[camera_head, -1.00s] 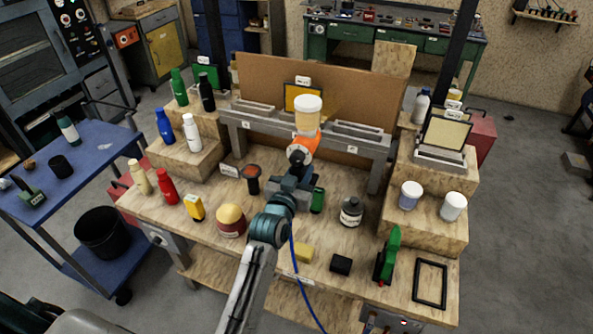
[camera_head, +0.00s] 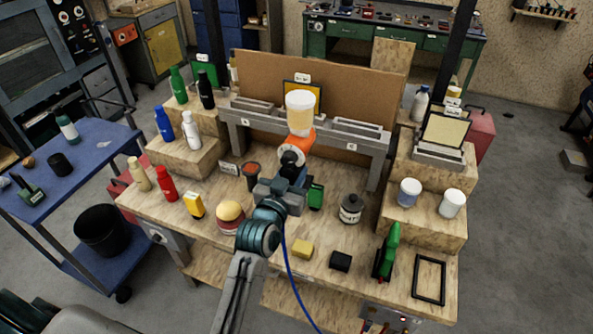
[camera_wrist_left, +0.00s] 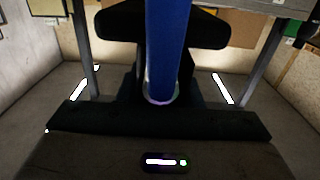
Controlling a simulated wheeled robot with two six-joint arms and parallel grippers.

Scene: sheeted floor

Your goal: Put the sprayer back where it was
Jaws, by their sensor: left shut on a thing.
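The sprayer (camera_head: 300,138) has an orange body, a round dark-and-white front and a pale cup on top with yellowish contents. My left gripper (camera_head: 287,188) is shut on its handle and holds it upright over the middle of the workbench, in front of the grey raised rack (camera_head: 240,118). In the left wrist view, the blue handle (camera_wrist_left: 168,45) stands between the dark jaws of the left gripper (camera_wrist_left: 163,92). A blue hose (camera_head: 291,268) hangs below the gripper. Whether the sprayer touches the rack cannot be told. My right gripper is not in view.
A red-rimmed dark cup (camera_head: 251,176) stands left of the gripper, and a dark bottle (camera_head: 350,210) stands right. A green object (camera_head: 316,196) is close behind the gripper. A yellow block (camera_head: 302,249) and black block (camera_head: 340,261) lie in front. Stepped wooden blocks flank the bench.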

